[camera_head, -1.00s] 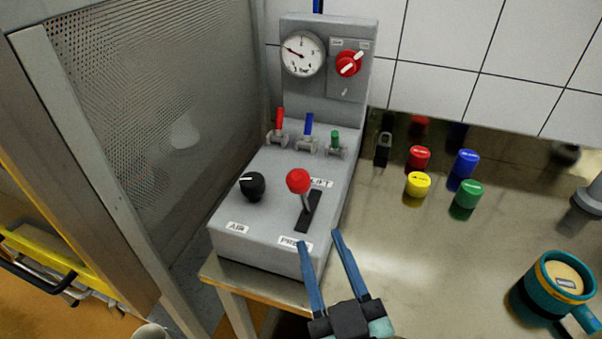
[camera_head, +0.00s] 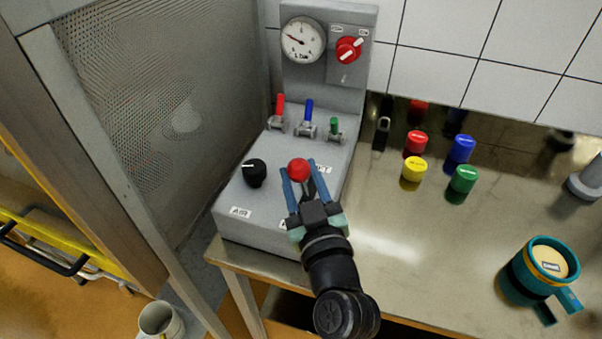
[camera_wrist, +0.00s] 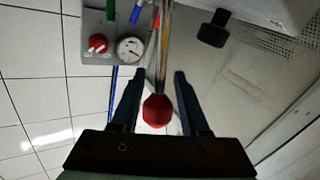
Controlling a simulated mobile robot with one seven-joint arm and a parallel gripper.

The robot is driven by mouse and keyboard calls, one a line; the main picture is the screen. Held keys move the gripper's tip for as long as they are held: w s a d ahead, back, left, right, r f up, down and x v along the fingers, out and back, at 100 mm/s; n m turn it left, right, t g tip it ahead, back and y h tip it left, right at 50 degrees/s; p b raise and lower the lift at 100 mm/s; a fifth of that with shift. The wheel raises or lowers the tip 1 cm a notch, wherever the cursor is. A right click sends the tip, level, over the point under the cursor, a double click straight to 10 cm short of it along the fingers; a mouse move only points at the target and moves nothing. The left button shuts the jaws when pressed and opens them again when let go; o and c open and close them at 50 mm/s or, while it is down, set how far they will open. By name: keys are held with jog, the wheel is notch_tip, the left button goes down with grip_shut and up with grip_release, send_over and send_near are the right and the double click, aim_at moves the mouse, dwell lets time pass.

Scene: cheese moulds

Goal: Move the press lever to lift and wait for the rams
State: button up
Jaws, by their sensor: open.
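The press lever, a metal stalk with a red ball knob (camera_head: 298,169), stands on the grey control box (camera_head: 262,226) between the labels at its front. My gripper (camera_head: 298,168) is open, with its two blue fingers on either side of the lever and apart. In the wrist view the red knob (camera_wrist: 157,110) lies between the open fingers (camera_wrist: 157,74). I cannot tell whether either finger touches it. The slot and part of the labels are hidden behind my gripper.
A black AIR knob (camera_head: 254,172) is left of the lever. Red (camera_head: 279,105), blue (camera_head: 308,112) and green (camera_head: 334,126) valve handles stand behind it. A gauge (camera_head: 303,40) and red switch (camera_head: 348,50) are on the back panel. Coloured caps and a teal mug (camera_head: 541,270) stand right.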

jog(key=shift+c, duration=0.2)
grip_shut()
jog(key=shift+r, duration=0.15)
dwell(1.0)
